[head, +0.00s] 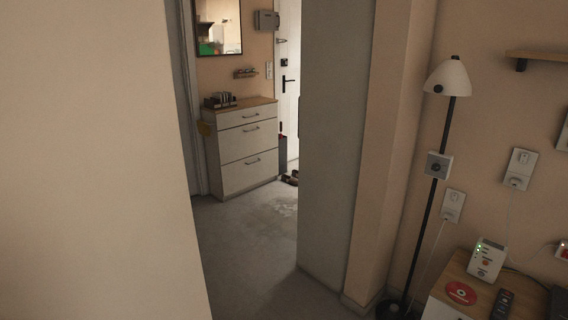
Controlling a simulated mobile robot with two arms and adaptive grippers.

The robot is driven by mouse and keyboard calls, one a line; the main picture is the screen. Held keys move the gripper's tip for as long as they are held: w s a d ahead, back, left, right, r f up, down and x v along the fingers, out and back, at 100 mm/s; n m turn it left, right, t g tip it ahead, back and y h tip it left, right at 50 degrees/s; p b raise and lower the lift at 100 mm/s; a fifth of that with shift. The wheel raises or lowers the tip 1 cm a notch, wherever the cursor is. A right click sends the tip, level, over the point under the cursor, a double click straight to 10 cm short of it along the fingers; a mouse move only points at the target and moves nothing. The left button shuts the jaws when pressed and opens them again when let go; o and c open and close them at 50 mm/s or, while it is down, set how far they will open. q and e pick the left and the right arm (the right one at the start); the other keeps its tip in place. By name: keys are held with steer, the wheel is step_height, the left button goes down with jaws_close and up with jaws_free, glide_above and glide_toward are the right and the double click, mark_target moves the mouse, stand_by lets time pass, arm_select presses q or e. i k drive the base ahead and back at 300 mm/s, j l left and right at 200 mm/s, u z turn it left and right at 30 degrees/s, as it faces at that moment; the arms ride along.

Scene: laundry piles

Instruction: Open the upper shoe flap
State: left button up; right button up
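A white cabinet (232,178) with a wooden top stands in the hallway beyond the doorway. Its front has a narrow top panel (235,119), a middle panel (233,143) and a larger lower panel (236,175), each with a dark handle. The middle panel looks like the upper shoe flap, and all the fronts look closed. Neither of my grippers is in view.
A pale wall (90,160) fills the left, and a grey door jamb (335,140) bounds the opening on the right. Grey floor (245,240) is clear through it. Shoes (290,178) lie beside the cabinet. A lamp (449,77) and small table (450,309) stand right.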

mark_target(238, 143)
steer(key=i+l+z, duration=0.4)
steer(key=i+z, duration=0.4)
steer(key=i+u, duration=0.4)
steer(key=i, duration=0.2)
steer(key=i+l+u, duration=0.15)
steer(key=i+u, duration=0.3)
steer(key=i, duration=0.15)
